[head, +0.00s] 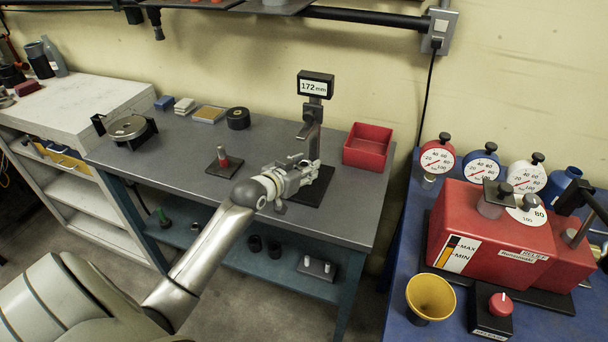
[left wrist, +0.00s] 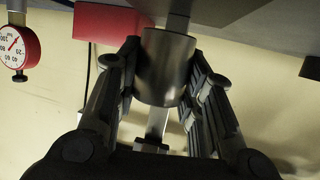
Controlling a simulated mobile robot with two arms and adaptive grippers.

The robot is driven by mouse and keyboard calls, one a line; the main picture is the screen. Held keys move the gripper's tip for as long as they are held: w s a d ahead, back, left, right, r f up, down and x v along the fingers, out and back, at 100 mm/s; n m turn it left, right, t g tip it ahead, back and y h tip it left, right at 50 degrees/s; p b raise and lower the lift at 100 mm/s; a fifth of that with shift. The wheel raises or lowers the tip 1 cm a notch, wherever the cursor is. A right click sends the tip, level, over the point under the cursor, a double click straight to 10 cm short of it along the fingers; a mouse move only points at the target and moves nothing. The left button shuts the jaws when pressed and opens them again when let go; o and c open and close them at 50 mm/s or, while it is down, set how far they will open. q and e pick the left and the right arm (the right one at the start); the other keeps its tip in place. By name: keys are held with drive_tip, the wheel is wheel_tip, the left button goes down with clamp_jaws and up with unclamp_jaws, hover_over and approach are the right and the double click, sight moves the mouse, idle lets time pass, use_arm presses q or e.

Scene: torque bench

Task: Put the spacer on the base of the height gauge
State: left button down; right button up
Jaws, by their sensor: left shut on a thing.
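The height gauge (head: 311,115) stands at the right part of the grey bench, its display reading 172 mm. Its dark flat base (head: 318,190) shows partly beneath and beside my left gripper (head: 306,175). In the left wrist view, my left gripper (left wrist: 162,85) is shut on the spacer (left wrist: 163,65), a smooth grey metal cylinder. That view is upside down, with the bench at its top. The gripper hides the spacer in the head view. I cannot tell whether the spacer touches the base. My right gripper is not in view.
A red bin (head: 368,146) stands right of the gauge. A dark plate with a red-topped peg (head: 223,160) is to the left. A black roll (head: 238,118) and small boxes lie at the back. The bench's front left is clear.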

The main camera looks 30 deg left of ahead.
use_arm(q)
drive_tip(key=shift+s+f, duration=0.1)
drive_tip(key=shift+f, duration=1.25)
drive_tip(key=c, duration=1.4)
unclamp_jaws()
drive_tip(key=shift+f, duration=0.2)
drive_tip(key=o, duration=0.4)
drive_tip(key=shift+o, duration=0.2)
drive_tip(key=shift+r, duration=0.2)
drive_tip(key=v, duration=1.2)
drive_tip(key=shift+b, duration=0.4)
